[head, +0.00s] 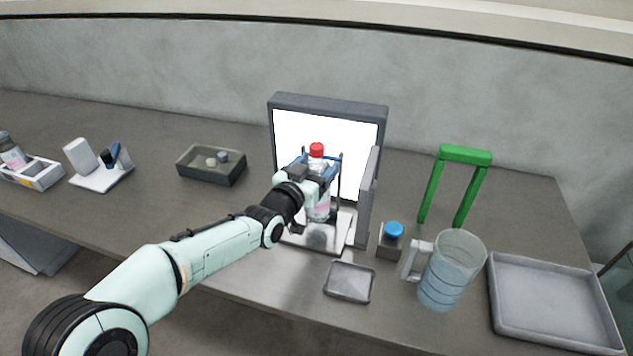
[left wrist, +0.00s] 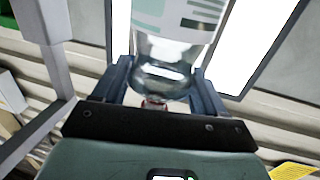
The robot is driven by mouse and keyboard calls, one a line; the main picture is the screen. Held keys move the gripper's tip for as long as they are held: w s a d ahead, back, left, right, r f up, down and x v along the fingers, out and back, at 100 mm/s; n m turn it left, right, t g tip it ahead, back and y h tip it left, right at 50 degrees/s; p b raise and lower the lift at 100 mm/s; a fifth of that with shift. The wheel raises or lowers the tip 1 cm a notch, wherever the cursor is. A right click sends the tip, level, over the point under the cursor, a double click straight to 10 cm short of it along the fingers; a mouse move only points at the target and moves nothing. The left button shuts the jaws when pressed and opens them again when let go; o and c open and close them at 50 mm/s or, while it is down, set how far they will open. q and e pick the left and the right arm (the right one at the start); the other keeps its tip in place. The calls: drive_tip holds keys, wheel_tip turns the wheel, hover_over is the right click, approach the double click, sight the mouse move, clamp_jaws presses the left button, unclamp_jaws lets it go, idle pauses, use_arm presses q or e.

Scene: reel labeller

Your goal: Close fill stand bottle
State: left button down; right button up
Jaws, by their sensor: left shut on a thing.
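A clear bottle (head: 320,208) with a pinkish label and a red cap (head: 316,150) is upright in front of a bright white panel (head: 350,150). My left gripper (head: 316,174) is shut on it just below the cap. In the left wrist view the bottle (left wrist: 175,70) sits between the two fingers; its far end is out of frame. I cannot tell whether its base touches the metal plate below. A green frame (head: 466,156) stands to the right. A small grey block with a blue top (head: 393,230) stands left of it. My right gripper is not in view.
A clear jug (head: 452,270) of bluish liquid stands in front of the green frame. A large grey tray (head: 552,300) is at the right and a small tray (head: 349,282) at the front. A dark bin (head: 211,165) with small items stands left; bare table surrounds it.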

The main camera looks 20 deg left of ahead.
use_arm(q)
drive_tip(key=shift+r, duration=0.1)
drive_tip(key=shift+f, duration=2.1)
drive_tip(key=shift+f+b, duration=0.1)
drive_tip(key=shift+b, duration=0.2)
drive_tip(key=shift+c, duration=2.1)
unclamp_jaws()
drive_tip(key=shift+f, duration=0.25)
drive_tip(key=o, duration=0.4)
drive_tip(key=shift+r, duration=0.1)
drive_tip(key=shift+c, duration=0.2)
drive_tip(key=shift+r, duration=0.1)
